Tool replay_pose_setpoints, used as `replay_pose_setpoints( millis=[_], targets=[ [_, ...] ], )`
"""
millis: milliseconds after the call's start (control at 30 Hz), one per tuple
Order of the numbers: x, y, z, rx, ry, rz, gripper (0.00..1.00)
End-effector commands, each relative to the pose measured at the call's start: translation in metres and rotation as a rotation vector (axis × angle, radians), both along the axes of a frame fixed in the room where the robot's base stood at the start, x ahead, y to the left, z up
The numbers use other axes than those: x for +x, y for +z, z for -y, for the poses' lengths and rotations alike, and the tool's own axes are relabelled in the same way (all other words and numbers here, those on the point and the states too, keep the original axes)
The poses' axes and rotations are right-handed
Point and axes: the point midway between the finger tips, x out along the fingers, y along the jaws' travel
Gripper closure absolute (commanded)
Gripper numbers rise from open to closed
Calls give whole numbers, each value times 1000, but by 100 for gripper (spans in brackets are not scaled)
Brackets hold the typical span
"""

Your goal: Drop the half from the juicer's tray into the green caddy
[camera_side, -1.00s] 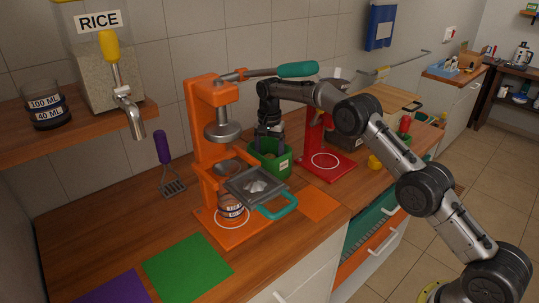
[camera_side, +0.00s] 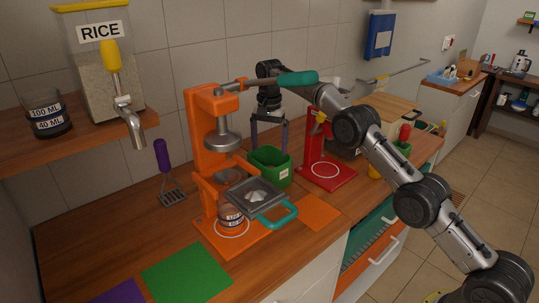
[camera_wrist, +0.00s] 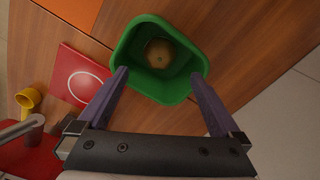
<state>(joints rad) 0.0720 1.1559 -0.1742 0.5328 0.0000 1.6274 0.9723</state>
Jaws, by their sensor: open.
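The green caddy (camera_side: 270,168) stands on the counter just behind and right of the orange juicer (camera_side: 207,140). In the wrist view the caddy (camera_wrist: 122,52) is seen from above, with one round brownish-yellow half (camera_wrist: 159,53) lying on its bottom. My gripper (camera_side: 269,146) is above the caddy, fingers pointing down, open and empty. In the wrist view its two purple-grey fingers (camera_wrist: 162,80) are spread wide across the caddy's rim. The juicer's grey tray (camera_side: 257,198) is pulled out by its teal handle and holds a pale metal cone; no fruit half shows on it.
A red stand (camera_side: 327,171) with a white ring is right of the caddy. A glass (camera_side: 231,216) stands under the juicer's tray. Green (camera_side: 186,274) and orange (camera_side: 321,212) mats lie on the counter.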

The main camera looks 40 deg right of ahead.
Motion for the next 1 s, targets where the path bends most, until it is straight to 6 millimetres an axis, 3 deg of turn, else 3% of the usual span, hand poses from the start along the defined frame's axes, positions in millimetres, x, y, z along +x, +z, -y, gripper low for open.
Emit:
replay_pose_setpoints(
  millis=[433,567,767,1000],
  targets=[
    [-2,14,0,0,3,0,0],
    [-11,24,-2,1,31,-11,0],
    [-56,52,-10,6,144,-47,0],
    [-140,73,-21,20,300,-97,0]
  ],
)
